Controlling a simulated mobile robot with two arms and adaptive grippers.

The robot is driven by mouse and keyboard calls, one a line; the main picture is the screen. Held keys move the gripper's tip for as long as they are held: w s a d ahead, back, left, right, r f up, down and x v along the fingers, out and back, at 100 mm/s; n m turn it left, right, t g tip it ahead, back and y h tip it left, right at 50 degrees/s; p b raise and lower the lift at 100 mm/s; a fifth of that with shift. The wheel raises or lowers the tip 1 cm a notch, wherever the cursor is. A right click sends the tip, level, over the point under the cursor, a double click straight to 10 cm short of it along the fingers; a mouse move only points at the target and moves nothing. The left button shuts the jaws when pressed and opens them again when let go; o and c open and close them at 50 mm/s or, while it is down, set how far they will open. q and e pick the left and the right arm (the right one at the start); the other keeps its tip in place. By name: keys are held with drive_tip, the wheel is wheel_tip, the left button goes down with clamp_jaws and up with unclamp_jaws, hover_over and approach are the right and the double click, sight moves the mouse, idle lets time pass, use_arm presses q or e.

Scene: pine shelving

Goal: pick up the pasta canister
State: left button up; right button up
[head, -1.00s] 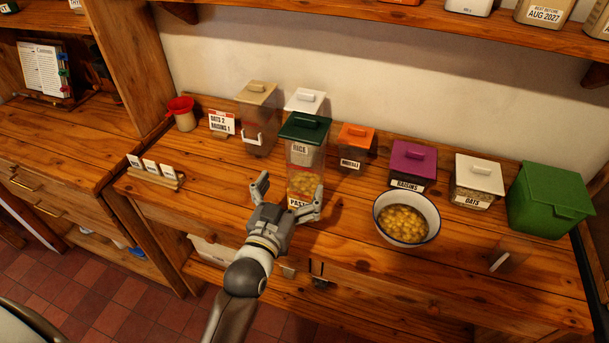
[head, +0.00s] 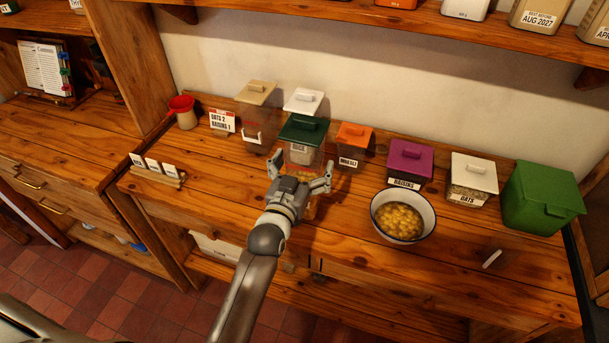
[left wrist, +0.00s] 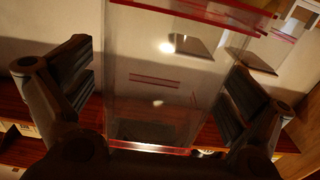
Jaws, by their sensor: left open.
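The pasta canister (head: 303,130) is a tall clear box with a dark green lid, upright on the wooden counter. My left gripper (head: 302,167) is open in front of its lower body, one finger on either side. In the left wrist view, the clear wall of the canister (left wrist: 160,75) fills the space between the two spread fingers (left wrist: 158,92). Small gaps seem to show beside it; I cannot tell whether a finger touches. My right gripper is not in view.
A white-lidded canister (head: 304,98) stands close behind, a beige-lidded one (head: 256,92) behind left, and an orange-lidded muesli box (head: 355,134) close right. A bowl (head: 427,235) of yellow pieces sits right, nearer the front. Label cards (head: 152,163) stand left. The front counter is mostly clear.

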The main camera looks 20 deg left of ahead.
use_arm(q)
drive_tip(key=c, duration=1.4)
drive_tip(key=shift+r, duration=0.1)
drive_tip(key=shift+c, duration=0.4)
drive_tip(key=shift+r, duration=0.15)
